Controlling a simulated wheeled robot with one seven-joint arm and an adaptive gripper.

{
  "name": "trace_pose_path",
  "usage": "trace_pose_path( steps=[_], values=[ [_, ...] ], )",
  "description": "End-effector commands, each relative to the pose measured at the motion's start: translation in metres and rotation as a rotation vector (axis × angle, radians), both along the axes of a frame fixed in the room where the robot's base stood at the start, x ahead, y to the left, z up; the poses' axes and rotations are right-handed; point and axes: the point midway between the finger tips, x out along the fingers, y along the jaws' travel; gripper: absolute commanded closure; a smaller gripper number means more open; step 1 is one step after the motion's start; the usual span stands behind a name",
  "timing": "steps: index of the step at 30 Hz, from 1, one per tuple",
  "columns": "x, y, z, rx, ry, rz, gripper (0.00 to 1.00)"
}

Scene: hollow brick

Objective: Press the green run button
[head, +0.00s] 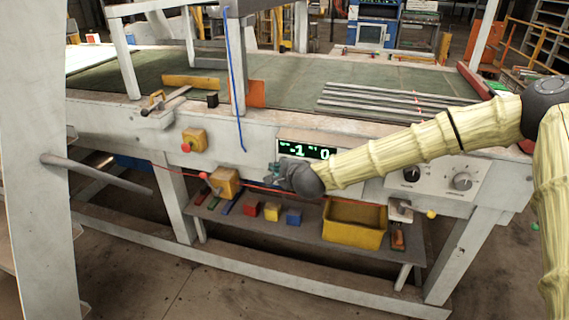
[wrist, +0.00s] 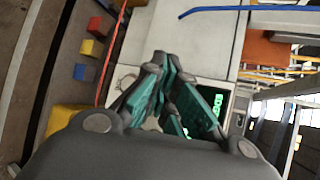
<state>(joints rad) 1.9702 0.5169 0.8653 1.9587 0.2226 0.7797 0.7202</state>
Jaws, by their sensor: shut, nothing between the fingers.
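My gripper (head: 277,172) is at the front panel of the white machine (head: 232,142), just below and left of the display with green digits (head: 307,151). In the wrist view its teal-padded fingers (wrist: 160,62) are shut with nothing between them, pointing at the white panel. The display (wrist: 217,103) is partly behind the fingers there. I cannot make out the green run button in either view; the gripper and wrist cover part of the panel. I cannot tell whether the fingertips touch the panel.
A yellow box with a red button (head: 194,140) sits left on the panel. A blue cable (head: 235,85) hangs above. Coloured blocks (head: 272,212) and a yellow bin (head: 354,224) stand on the shelf below.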

Motion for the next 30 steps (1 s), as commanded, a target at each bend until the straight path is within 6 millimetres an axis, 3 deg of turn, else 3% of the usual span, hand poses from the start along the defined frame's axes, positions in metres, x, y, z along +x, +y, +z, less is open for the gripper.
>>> trace_pose_path(
  steps=[30],
  values=[
    [0.0102,-0.0029,0.0002,0.0,0.0,0.0,1.0]
  ],
)
